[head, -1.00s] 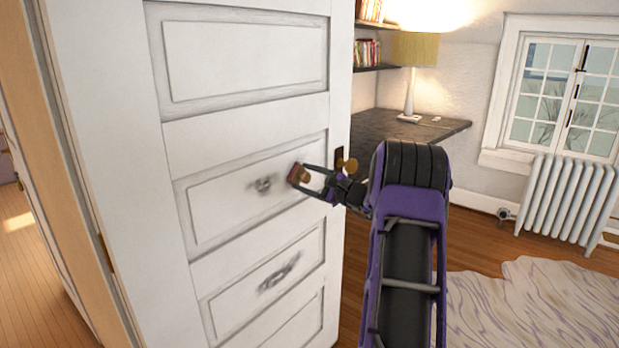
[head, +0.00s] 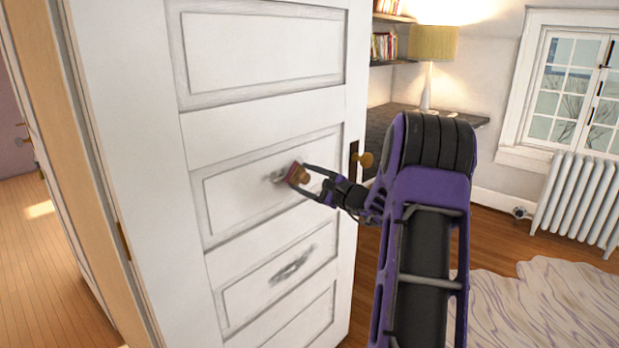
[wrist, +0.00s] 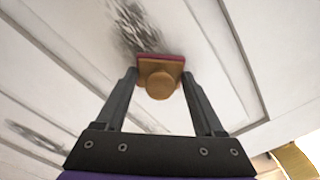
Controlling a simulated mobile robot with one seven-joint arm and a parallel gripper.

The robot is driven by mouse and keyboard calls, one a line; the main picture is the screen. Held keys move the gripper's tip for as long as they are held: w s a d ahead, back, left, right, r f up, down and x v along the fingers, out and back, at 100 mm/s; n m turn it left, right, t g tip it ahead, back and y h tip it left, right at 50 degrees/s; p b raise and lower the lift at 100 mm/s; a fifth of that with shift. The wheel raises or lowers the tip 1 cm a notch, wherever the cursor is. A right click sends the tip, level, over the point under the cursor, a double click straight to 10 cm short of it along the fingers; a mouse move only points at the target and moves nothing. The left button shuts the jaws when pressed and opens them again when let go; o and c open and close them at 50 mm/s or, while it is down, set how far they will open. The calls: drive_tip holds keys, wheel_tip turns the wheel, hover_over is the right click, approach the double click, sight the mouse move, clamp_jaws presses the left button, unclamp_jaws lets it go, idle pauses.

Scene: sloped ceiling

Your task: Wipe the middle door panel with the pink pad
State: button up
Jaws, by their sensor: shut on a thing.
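My gripper (head: 302,176) is shut on a wooden block with a round knob, the pink pad (wrist: 162,56), whose reddish-pink face points toward the white door. The pad also shows in the head view (head: 293,172), at the middle door panel (head: 232,206). A dark grey smudge (wrist: 135,28) on this panel lies right beside the pad and is partly covered by it in the head view. The pad's face looks very close to the panel; I cannot tell for sure whether it touches.
A lower panel has another dark smudge (head: 292,264). A brass door knob (head: 365,159) sticks out at the door's right edge, close to my arm. A dark desk with a lamp (head: 427,65), a radiator (head: 578,200) and a rug (head: 540,300) are to the right.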

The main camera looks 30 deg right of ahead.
drive_tip(key=shift+s+a, duration=0.6)
drive_tip(key=shift+a, duration=1.2)
drive_tip(key=shift+s+a, duration=0.6)
drive_tip(key=shift+a, duration=1.2)
drive_tip(key=shift+s+a, duration=0.6)
drive_tip(key=shift+a, duration=1.2)
drive_tip(key=shift+w+r, duration=0.1)
drive_tip(key=shift+r, duration=0.2)
drive_tip(key=shift+w+d, duration=0.25)
drive_tip(key=shift+d, duration=0.7)
drive_tip(key=shift+w+d, duration=0.25)
drive_tip(key=shift+d, duration=0.7)
drive_tip(key=shift+w+d, duration=1)
drive_tip(key=shift+d, duration=1.95)
drive_tip(key=shift+w+d, duration=0.95)
drive_tip(key=shift+d, duration=2.05)
drive_tip(key=shift+w+d, duration=1)
drive_tip(key=shift+d, duration=1.95)
drive_tip(key=shift+s+a, duration=0.4)
drive_tip(key=shift+a, duration=0.85)
drive_tip(key=shift+s+a, duration=0.45)
drive_tip(key=shift+a, duration=0.75)
drive_tip(key=shift+s+a, duration=0.4)
drive_tip(key=shift+a, duration=0.85)
